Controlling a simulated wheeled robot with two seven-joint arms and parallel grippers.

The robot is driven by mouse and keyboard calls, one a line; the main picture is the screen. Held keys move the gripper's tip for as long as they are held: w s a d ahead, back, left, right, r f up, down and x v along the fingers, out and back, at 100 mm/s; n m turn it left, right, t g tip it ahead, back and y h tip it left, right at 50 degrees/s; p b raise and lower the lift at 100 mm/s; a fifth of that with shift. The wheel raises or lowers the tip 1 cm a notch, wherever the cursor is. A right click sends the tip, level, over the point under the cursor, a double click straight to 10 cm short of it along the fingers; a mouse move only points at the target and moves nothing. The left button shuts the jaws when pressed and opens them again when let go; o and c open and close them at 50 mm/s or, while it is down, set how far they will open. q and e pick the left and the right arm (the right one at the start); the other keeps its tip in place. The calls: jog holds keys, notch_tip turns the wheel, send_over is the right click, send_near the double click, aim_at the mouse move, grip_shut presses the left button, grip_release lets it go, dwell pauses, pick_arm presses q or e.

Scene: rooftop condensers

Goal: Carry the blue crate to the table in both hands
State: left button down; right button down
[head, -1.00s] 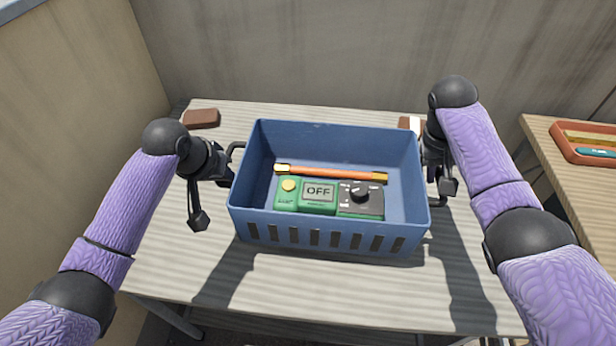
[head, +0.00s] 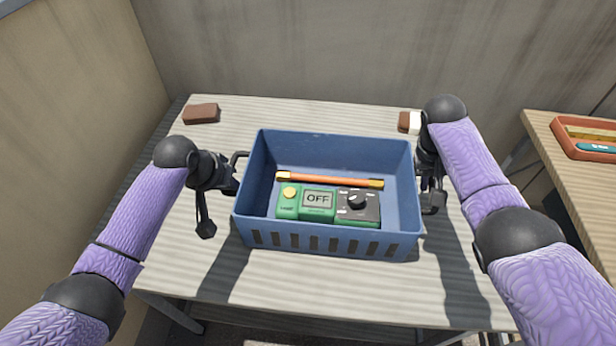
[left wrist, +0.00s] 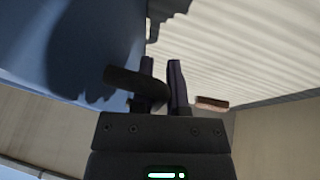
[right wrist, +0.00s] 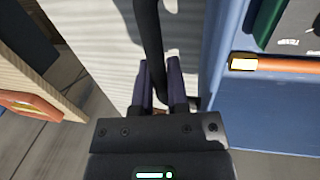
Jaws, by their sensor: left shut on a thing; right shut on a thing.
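The blue crate (head: 330,247) is upright and level over the pale slatted table (head: 270,293). I cannot tell whether its base touches the tabletop. Inside lie a green meter (head: 318,200) reading OFF and an orange tube with brass ends (head: 330,181). My left gripper (head: 232,172) is shut on the crate's left handle; the left wrist view shows its fingers (left wrist: 163,85) around the dark handle bar (left wrist: 128,82). My right gripper (head: 430,185) is at the right side; the right wrist view shows its fingers (right wrist: 159,85) shut on the other handle (right wrist: 148,35).
A brown block (head: 201,114) lies at the table's back left, and a brown and white block (head: 410,122) at the back right, close to my right arm. A second table at right holds an orange tray (head: 570,150). Walls stand behind and at left.

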pick_arm(q)
jog(key=c, duration=0.6)
grip_release()
pick_arm(e)
jog(key=c, duration=0.6)
grip_release()
jog(key=shift+a+r, duration=0.1)
jog(key=shift+r, duration=0.25)
pick_arm(q)
jog(key=v, duration=1.2)
jog(key=shift+f, duration=0.1)
pick_arm(e)
jog(key=r, duration=0.3)
jog(key=a+r, duration=0.1)
jog(key=r, duration=0.3)
jog(key=a+r, duration=0.1)
jog(key=r, duration=0.3)
jog(key=shift+w, duration=0.1)
pick_arm(q)
jog(key=shift+s+a, duration=0.1)
pick_arm(e)
jog(key=shift+a+f, duration=0.1)
